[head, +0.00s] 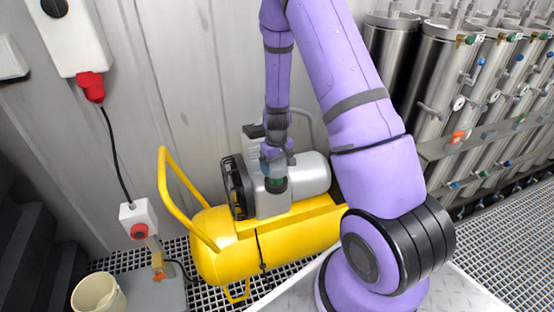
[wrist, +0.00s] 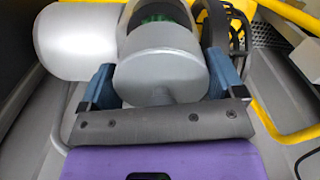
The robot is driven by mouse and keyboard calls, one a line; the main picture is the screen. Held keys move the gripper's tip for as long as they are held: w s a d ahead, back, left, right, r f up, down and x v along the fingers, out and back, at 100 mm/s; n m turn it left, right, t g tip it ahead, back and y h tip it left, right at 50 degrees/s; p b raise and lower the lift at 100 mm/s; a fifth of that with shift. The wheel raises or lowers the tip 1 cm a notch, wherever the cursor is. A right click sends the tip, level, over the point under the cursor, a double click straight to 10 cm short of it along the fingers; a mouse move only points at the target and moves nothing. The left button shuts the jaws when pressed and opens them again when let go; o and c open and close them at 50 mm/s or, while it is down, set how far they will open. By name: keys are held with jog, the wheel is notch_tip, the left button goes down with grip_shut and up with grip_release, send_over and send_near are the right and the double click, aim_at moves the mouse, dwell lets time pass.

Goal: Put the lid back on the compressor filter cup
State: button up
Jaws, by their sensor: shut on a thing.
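My gripper (head: 277,157) points down over the yellow air compressor (head: 270,237). In the wrist view its two blue fingers (wrist: 164,88) are shut on the round grey lid (wrist: 160,72), on either side of it. The lid also shows below the fingers in the head view (head: 274,168). The filter cup (head: 276,185) is a dark green-banded opening on the compressor's grey block, just below the lid. In the wrist view green of the cup (wrist: 157,15) shows past the lid's far edge; the lid hides the rest. I cannot tell whether lid and cup touch.
A silver motor cylinder (head: 311,172) and a black fan guard (head: 235,187) flank the cup. A yellow handle (head: 178,200) rises at left. A cream bucket (head: 98,294) stands at lower left. Steel vessels (head: 445,90) line the right side. The wall is close behind.

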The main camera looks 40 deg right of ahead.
jog(key=shift+d+f, duration=0.1)
jog(key=shift+f, duration=1.75)
jog(key=shift+f, duration=0.15)
dwell(0.8)
jog(key=o, duration=0.7)
jog(key=shift+c, duration=0.2)
jog(key=shift+r, duration=3.55)
jog(key=shift+c, duration=0.5)
grip_shut()
